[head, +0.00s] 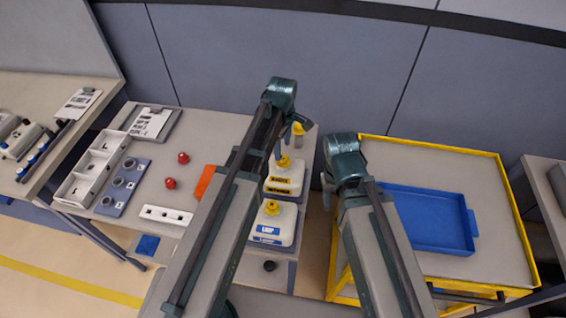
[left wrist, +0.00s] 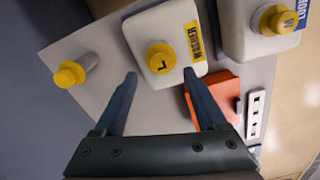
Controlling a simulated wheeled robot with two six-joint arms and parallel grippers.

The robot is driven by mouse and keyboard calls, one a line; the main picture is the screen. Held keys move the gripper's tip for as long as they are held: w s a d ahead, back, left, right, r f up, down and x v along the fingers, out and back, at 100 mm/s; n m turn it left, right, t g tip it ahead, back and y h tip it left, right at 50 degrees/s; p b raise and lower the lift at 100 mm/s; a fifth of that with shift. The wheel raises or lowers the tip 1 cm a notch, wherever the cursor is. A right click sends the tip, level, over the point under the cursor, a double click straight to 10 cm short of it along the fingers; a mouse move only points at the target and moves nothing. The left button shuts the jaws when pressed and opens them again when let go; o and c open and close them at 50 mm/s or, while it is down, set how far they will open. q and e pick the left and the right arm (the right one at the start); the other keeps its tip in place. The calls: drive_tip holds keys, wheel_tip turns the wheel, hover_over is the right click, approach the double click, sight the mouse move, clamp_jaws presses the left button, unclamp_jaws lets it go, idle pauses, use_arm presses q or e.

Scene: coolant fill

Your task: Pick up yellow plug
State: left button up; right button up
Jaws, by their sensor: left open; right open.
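Three yellow tops show, and I cannot tell which is the yellow plug. One (head: 298,128) sits on a grey cylinder at the back; it is at far left in the left wrist view (left wrist: 70,75). One (head: 284,161) is on a white jug with a yellow label (head: 283,182); in the left wrist view this top (left wrist: 161,57) appears between my fingertips. The third (head: 272,207) is on a blue-labelled white jug (head: 270,226). My left gripper (left wrist: 160,74) is open and empty, with no visible contact. My right gripper (head: 328,190) is open, mostly hidden by its wrist, right of the jugs.
Left of the jugs, the table holds an orange piece (head: 204,182), red knobs (head: 171,183), a white strip with holes (head: 166,215) and a white divided tray (head: 92,172). A yellow-edged cart (head: 440,165) with a blue tray (head: 430,218) stands on the right.

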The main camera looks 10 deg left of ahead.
sight(283, 157)
use_arm(q)
wheel_tip(283, 157, down, 5)
drive_tip(key=b, duration=0.4)
drive_tip(key=shift+s+r, duration=0.1)
drive_tip(key=shift+r, duration=0.15)
clamp_jaws()
